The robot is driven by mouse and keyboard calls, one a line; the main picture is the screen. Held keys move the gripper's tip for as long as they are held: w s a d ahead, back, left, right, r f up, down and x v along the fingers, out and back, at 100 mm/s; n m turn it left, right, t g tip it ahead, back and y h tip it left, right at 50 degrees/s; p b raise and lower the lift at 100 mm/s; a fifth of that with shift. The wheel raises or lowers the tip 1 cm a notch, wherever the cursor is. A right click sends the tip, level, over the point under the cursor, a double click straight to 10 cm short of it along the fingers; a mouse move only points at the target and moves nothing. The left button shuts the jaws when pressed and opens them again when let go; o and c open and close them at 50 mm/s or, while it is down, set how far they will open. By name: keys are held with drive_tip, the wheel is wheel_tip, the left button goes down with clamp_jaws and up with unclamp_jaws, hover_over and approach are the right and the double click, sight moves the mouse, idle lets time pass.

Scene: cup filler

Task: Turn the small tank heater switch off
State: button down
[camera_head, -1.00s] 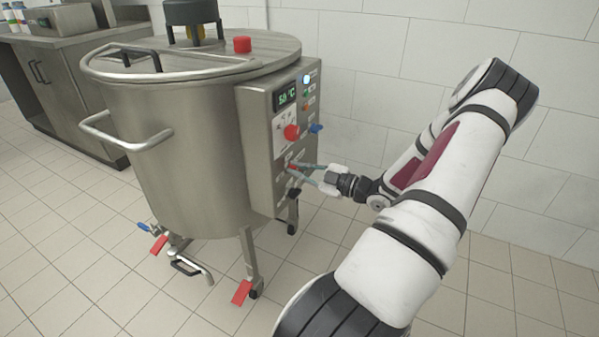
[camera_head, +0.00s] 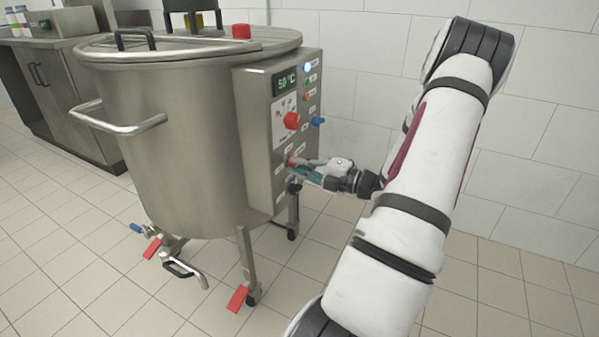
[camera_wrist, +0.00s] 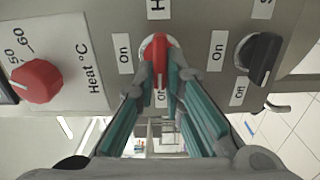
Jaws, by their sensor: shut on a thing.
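The steel tank (camera_head: 185,140) stands on legs, with a control box on its right side. A red rotary switch (camera_wrist: 156,46) is centred in the wrist view, between an "On" label on its left and a partly hidden "Off" label below it. I take it for the heater switch, but its name label is cut off. My gripper (camera_wrist: 161,72) is shut on this switch, one finger on each side. In the head view my gripper (camera_head: 293,168) reaches the lower part of the box from the right, and the switch is mostly hidden there.
A red heat dial (camera_wrist: 37,81) sits left of the switch in the wrist view, and a black On/Off switch (camera_wrist: 260,56) sits to the right. Open floor lies in front of the tank.

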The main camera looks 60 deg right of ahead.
drive_tip(key=shift+n, duration=0.3)
idle(0.4)
drive_tip(key=c, duration=1.7)
unclamp_jaws()
drive_tip(key=s, duration=0.8)
drive_tip(key=s+d, duration=0.1)
drive_tip(key=s, duration=0.3)
